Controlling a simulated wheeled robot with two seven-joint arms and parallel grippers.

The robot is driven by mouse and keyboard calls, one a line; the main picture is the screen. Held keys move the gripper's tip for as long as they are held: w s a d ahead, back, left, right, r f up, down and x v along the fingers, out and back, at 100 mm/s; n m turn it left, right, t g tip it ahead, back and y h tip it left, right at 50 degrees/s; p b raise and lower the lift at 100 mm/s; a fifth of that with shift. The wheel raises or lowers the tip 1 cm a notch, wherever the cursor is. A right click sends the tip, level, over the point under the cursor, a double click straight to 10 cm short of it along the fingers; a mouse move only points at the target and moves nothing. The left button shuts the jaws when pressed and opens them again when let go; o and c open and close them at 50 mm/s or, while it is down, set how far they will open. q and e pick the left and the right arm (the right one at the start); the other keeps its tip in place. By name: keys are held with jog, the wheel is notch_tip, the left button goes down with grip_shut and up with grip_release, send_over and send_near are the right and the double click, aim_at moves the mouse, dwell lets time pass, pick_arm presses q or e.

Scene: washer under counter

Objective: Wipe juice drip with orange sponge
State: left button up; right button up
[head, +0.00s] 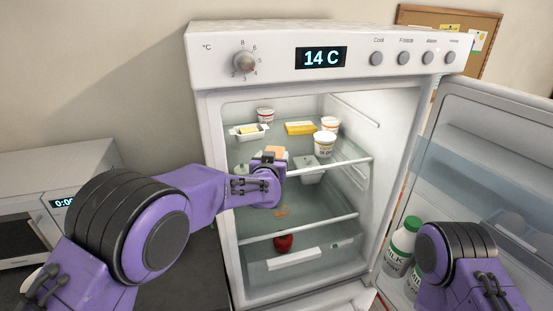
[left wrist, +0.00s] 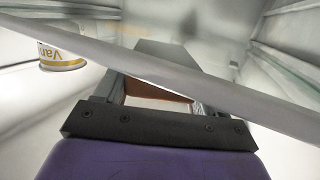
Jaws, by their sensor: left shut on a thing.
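My left gripper (head: 268,158) reaches into the open fridge at middle shelf height. It is shut on the orange sponge (head: 273,150), whose pale orange top shows just beyond the gripper. In the left wrist view a brownish-orange face of the sponge (left wrist: 156,91) shows between the fingers, partly hidden by a pale shelf edge crossing in front. An orange juice drip (head: 282,211) lies on a lower shelf, below my left forearm. My right arm shows at the lower right, but its gripper is out of view.
Shelf edges (head: 300,229) cross the fridge front. White cups (head: 324,145), a butter dish (head: 249,132) and a yellow pack (head: 300,128) stand on the upper shelf. A red item (head: 283,243) sits low down. The open door (head: 500,150) holds milk bottles (head: 402,245) at right.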

pick_arm(q)
jog(key=shift+r+p, duration=0.75)
jog(key=shift+r, duration=0.8)
jog(key=shift+f, duration=0.1)
